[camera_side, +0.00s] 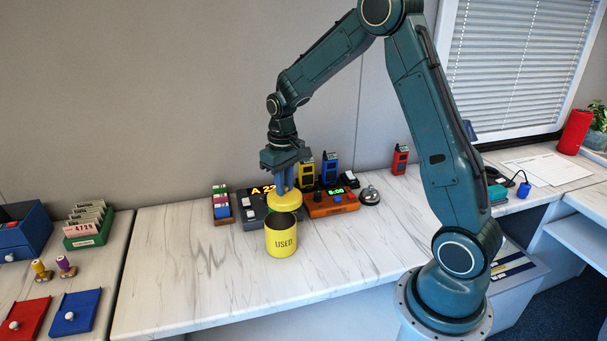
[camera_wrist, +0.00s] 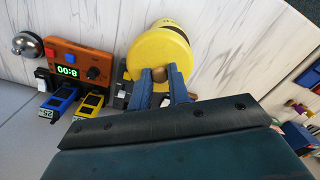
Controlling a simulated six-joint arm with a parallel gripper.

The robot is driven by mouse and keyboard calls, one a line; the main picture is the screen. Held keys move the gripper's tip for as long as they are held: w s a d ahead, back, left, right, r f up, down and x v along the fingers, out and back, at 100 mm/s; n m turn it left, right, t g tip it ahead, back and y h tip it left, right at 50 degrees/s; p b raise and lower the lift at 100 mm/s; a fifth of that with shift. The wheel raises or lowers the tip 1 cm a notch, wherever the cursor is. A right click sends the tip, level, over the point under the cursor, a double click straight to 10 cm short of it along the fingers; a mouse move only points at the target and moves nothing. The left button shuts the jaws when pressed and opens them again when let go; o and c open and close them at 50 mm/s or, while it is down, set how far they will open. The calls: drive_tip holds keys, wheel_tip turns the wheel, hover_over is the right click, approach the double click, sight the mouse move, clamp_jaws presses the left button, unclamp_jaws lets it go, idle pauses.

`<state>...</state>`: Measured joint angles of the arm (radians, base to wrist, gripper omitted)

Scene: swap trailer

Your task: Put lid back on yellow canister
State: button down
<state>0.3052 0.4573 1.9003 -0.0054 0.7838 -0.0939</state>
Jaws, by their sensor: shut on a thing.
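The yellow canister (camera_side: 281,241), marked "USED", stands upright and open-topped near the front of the marble-look counter (camera_side: 190,265). My gripper (camera_side: 284,188) is shut on the knob of the round yellow lid (camera_side: 285,202). In the side view the lid shows just above and behind the canister's rim, apart from it as far as I can tell. In the wrist view my gripper's blue fingers (camera_wrist: 162,84) close on the lid's brown knob, and the yellow lid (camera_wrist: 160,52) hides most of the canister.
Behind the canister stand an orange clock box (camera_side: 333,203), a grey display box (camera_side: 253,208), a bell (camera_side: 369,196) and yellow and blue radios (camera_side: 329,168). A card rack (camera_side: 221,203) is left of them. The counter left of the canister is clear.

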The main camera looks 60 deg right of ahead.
drive_tip(key=shift+w+a+f+n, duration=0.15)
drive_tip(key=shift+w+a+n, duration=0.4)
drive_tip(key=shift+n, duration=0.55)
drive_tip(key=shift+f, duration=0.15)
wheel_tip(320, 180, down, 6)
idle(0.4)
drive_tip(key=shift+f, duration=0.25)
idle(2.0)
drive_tip(key=c, duration=0.8)
unclamp_jaws()
drive_tip(key=shift+o, duration=0.2)
drive_tip(key=shift+r, duration=0.15)
drive_tip(key=shift+r, duration=3.35)
